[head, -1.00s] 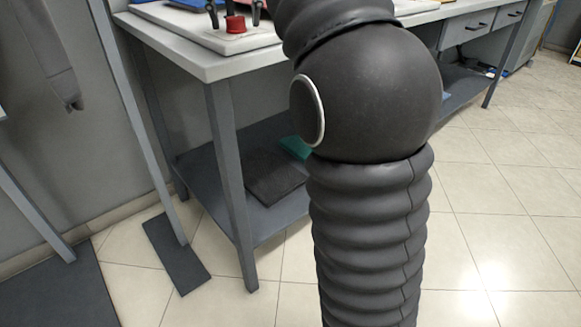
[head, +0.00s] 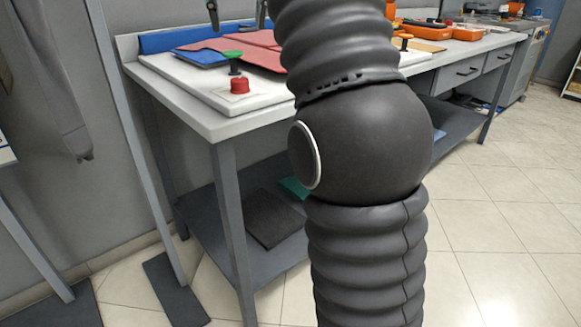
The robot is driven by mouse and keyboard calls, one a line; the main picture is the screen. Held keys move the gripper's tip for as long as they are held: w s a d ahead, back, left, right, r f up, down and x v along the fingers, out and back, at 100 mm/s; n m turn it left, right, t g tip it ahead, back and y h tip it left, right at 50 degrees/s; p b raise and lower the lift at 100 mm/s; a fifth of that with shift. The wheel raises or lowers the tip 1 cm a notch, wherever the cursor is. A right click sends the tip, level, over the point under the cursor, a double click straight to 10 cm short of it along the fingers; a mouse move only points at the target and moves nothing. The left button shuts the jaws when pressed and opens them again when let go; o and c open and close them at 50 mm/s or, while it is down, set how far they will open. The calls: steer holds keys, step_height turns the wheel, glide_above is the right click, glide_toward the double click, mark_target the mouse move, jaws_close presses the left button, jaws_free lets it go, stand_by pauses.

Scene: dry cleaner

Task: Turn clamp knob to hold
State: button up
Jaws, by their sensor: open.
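The clamp knob stands on the white board at the near left of the bench. It has a red base (head: 239,84), a short black stem and a flat green top (head: 228,54). My gripper (head: 238,14) shows only at the top edge of the head view, its two dark fingertips spread apart. It is open, above and apart from the knob, with nothing between the fingers. The rest of the gripper is out of frame.
Red and blue cloths (head: 245,45) lie on the white board (head: 180,72) behind the knob. Orange trays (head: 467,33) and a second black knob (head: 406,41) are farther right on the bench (head: 206,124). A dark garment (head: 58,100) hangs at left. My arm hides the bench's middle.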

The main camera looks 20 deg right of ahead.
steer(key=s+f, duration=1.1)
steer(key=f, duration=0.3)
steer(key=s+f+n+t, duration=0.1)
steer(key=s+f, duration=1)
steer(key=f, duration=0.3)
steer(key=shift+d+f+p, duration=0.2)
steer(key=shift+f+p, duration=0.15)
steer(key=shift+p, duration=0.1)
steer(key=shift+s, duration=0.1)
steer(key=s+f, duration=0.2)
steer(key=f, duration=0.1)
steer(key=s+f, duration=0.1)
steer(key=f, duration=0.1)
stand_by(1.6)
